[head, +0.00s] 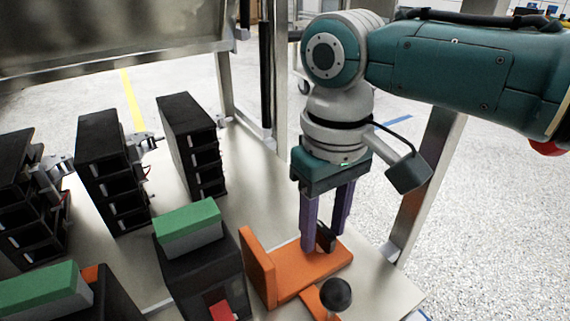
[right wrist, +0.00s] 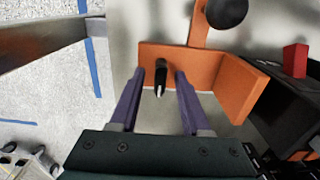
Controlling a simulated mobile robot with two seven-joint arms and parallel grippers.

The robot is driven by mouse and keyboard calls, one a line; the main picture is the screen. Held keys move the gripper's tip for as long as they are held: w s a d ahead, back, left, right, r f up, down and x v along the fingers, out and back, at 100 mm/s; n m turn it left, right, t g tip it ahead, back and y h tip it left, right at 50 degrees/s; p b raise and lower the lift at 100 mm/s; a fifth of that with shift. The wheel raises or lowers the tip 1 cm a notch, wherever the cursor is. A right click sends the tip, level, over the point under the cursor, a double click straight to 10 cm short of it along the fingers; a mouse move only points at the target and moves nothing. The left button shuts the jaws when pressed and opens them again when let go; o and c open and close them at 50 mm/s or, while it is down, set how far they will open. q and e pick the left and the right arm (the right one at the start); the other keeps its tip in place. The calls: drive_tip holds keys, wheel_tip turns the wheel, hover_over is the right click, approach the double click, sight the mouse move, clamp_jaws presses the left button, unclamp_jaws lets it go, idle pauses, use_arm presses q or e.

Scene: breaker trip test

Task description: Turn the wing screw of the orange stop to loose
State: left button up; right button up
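The orange stop (head: 258,268) is an L-shaped bracket with an upright plate and a flat base on the pale bench. It also shows in the right wrist view (right wrist: 240,88). Its wing screw (head: 325,237) is a small black piece standing on the base; in the right wrist view the wing screw (right wrist: 161,72) has a white mark at its near end. My right gripper (head: 323,240) points down over the base with its purple fingers on either side of the wing screw. In the right wrist view the fingers (right wrist: 159,78) are apart, with gaps beside the screw. My left gripper is not in view.
A black ball knob (head: 336,292) stands beside the stop, near the bench's front. A black box with a green-and-grey top (head: 188,228) and a red part stands left of the stop. Several black slotted units (head: 190,145) stand farther back. A metal post (head: 425,180) rises at right.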

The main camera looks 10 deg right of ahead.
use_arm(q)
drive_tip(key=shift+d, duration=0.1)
use_arm(e)
clamp_jaws()
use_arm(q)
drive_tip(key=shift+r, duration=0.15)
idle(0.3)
